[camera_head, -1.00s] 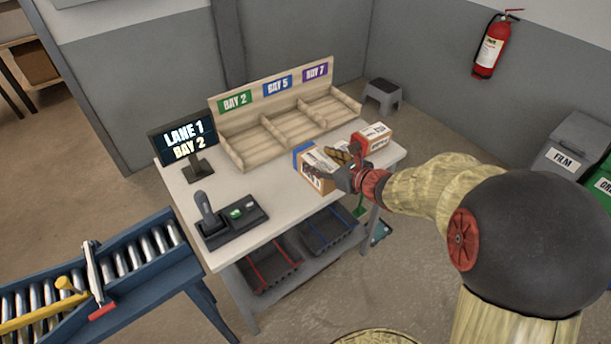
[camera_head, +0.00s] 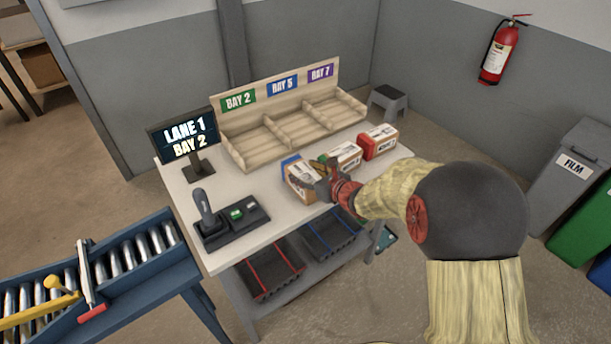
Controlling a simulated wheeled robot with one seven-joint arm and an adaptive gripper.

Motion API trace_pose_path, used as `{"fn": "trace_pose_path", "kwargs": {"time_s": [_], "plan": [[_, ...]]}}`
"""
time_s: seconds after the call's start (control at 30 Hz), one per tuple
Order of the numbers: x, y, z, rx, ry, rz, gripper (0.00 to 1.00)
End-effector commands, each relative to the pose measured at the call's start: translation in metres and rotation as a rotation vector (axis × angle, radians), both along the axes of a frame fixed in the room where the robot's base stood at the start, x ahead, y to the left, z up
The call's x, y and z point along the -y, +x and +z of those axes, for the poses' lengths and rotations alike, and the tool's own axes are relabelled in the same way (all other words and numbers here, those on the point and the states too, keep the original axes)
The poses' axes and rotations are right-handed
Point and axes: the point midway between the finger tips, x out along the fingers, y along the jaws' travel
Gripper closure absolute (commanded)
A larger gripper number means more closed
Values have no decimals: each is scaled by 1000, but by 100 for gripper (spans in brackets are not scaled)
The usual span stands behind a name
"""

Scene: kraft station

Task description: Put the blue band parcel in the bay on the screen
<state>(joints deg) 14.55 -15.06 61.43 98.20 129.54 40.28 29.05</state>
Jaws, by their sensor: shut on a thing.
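The blue band parcel (camera_head: 301,190) is a brown and white box with a blue end, near the front edge of the white table. My gripper (camera_head: 318,182) is shut on it from the right; its fingers hide part of the box. Whether the parcel touches the table cannot be told. The screen (camera_head: 184,140) reads "LANE 1 BAY 2". The wooden rack (camera_head: 236,118) has three empty bays: Bay 2 under a green label (camera_head: 238,98) at left, Bay 5 under blue in the middle, Bay 7 under purple at right.
A green band parcel (camera_head: 346,155) stands just right of the held parcel, and a red band parcel (camera_head: 380,141) beyond it.

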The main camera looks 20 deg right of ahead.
Motion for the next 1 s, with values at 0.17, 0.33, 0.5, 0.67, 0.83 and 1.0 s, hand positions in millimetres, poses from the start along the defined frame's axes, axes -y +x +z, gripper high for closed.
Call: {"fn": "trace_pose_path", "kwargs": {"time_s": [0.17, 0.33, 0.5, 0.67, 0.83, 1.0], "plan": [[0, 1, 3, 3, 0, -1, 83], [0, 0, -2, 0, 0, 0, 45], [0, 0, -1, 0, 0, 0, 35], [0, 0, -1, 0, -1, 0, 28], [0, 0, -1, 0, -1, 0, 28], [0, 0, 2, 0, -1, 0, 28]]}}
